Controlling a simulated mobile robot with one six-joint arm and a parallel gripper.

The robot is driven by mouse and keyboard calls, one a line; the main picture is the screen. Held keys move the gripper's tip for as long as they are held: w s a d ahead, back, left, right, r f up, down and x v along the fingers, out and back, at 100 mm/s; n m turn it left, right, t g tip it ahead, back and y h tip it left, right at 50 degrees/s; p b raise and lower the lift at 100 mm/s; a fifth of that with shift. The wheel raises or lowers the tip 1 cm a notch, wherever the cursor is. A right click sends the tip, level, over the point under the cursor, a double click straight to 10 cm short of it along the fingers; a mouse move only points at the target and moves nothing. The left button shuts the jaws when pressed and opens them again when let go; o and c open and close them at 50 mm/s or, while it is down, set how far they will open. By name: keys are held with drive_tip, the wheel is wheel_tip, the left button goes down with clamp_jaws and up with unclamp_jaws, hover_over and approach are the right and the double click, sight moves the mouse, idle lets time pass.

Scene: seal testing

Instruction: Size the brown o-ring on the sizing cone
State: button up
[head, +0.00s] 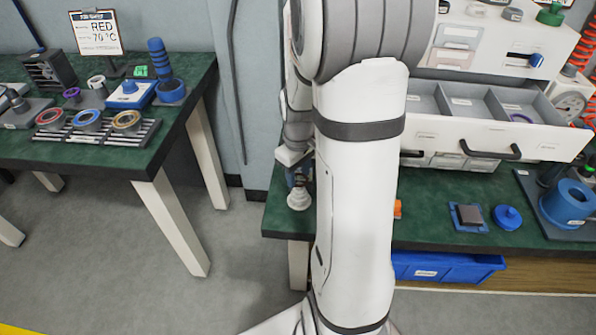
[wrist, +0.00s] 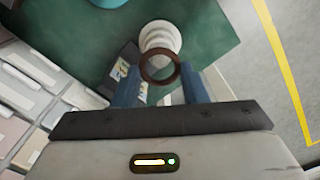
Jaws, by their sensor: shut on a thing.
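The brown o-ring (wrist: 160,66) is held between the fingertips of my gripper (wrist: 160,80) in the wrist view, with its open hole facing the camera. The white stepped sizing cone (wrist: 161,36) stands just beyond the ring and is partly overlapped by it. I cannot tell whether the ring touches the cone. In the head view, the cone (head: 298,198) stands at the left end of the right bench, with my gripper (head: 298,178) close above it. The ring cannot be made out in the head view, and my arm hides part of the bench.
The right bench (head: 430,226) carries an open white drawer (head: 480,132), a blue round cap (head: 507,217) and a large blue cylinder (head: 568,203). A blue bin (head: 445,268) sits below. The left bench (head: 100,155) holds a rack with several rings. Floor between the benches is clear.

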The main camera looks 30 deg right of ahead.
sight(299, 183)
drive_tip(key=shift+f+b, duration=1.4)
drive_tip(key=shift+f, duration=0.7)
drive_tip(key=o, duration=1)
drive_tip(key=shift+r, duration=0.1)
drive_tip(key=shift+r, duration=0.1)
wheel_tip(299, 183, up, 9)
drive_tip(key=p, duration=0.7)
drive_tip(key=shift+p, duration=0.3)
